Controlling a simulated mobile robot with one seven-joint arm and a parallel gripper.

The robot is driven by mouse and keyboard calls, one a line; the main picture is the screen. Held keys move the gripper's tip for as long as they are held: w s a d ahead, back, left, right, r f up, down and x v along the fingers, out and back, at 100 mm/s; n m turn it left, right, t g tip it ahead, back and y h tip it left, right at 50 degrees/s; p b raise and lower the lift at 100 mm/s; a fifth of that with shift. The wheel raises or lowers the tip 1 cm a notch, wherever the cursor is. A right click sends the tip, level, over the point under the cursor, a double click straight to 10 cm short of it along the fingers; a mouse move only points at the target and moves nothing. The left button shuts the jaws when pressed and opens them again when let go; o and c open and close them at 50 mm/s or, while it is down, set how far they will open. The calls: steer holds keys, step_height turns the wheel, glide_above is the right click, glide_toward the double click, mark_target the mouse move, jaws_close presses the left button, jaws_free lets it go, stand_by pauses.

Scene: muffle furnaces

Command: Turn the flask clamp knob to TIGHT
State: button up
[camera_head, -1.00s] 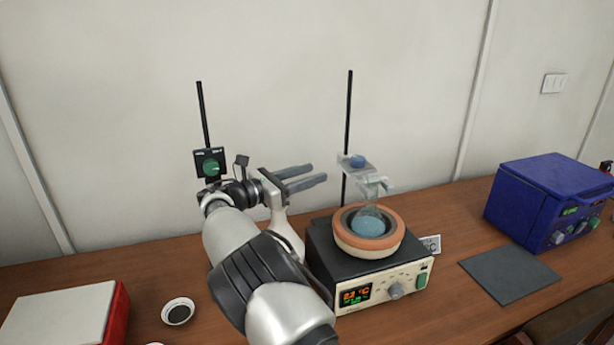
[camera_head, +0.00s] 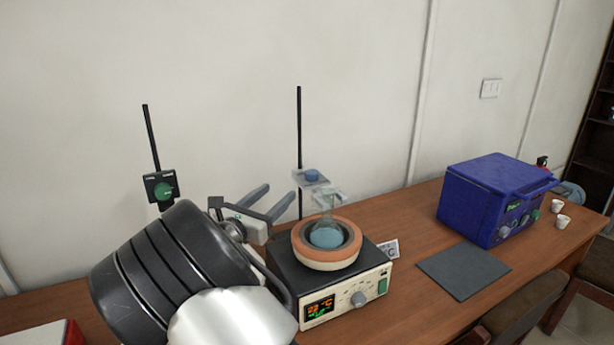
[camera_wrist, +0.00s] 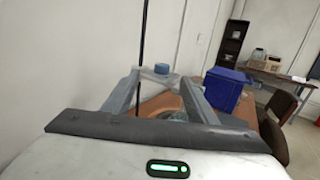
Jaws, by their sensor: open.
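A round blue knob (camera_head: 312,176) sits on the pale flask clamp plate (camera_head: 303,183), which is fixed to a thin black rod (camera_head: 299,140). Its setting cannot be read. Below the clamp, the glass flask (camera_head: 327,233) with blue contents sits in the orange-rimmed heating bowl (camera_head: 320,264). My gripper (camera_head: 280,192) is open and empty, left of the clamp and apart from it. In the wrist view, the blue knob (camera_wrist: 164,69) shows in the gap between the fingertips (camera_wrist: 160,77), beyond them; the flask is partly hidden there.
A green knob (camera_head: 166,190) on a dark box stands on a second rod at the left, behind my arm. The heater box (camera_head: 345,300) stands under the bowl. A blue device (camera_head: 490,200) and a dark mat (camera_head: 463,271) are to the right.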

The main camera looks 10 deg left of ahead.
steer(key=s+d+f+y, duration=0.1)
steer(key=s+d, duration=0.1)
glide_toward(309, 177)
steer(key=shift+n, duration=0.4)
steer(key=x, duration=1)
steer(key=shift+w+p, duration=0.1)
steer(key=shift+p, duration=0.25)
steer(key=shift+c, duration=0.5)
